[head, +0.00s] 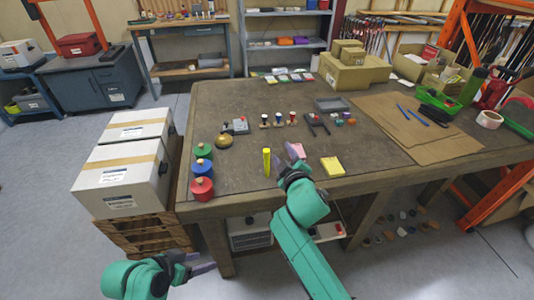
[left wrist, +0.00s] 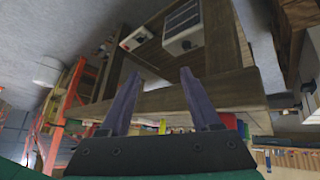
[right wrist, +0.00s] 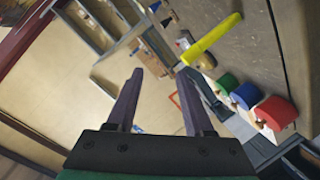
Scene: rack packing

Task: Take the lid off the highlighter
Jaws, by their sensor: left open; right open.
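The yellow highlighter (head: 266,161) stands upright near the table's front edge. It also shows in the right wrist view (right wrist: 212,38), up and right of the fingers. A separate lid cannot be made out. My right gripper (head: 285,158) is open and empty, just right of the highlighter in the head view and not around it. My left gripper (head: 200,263) is open and empty, low in front of the table and away from the highlighter.
Red (head: 202,188), blue (head: 203,168) and green (head: 203,151) containers stand at the table's left edge. A yellow pad (head: 332,166) lies right of my right gripper. White boxes (head: 122,178) stand left of the table (head: 240,182). Small items lie farther back.

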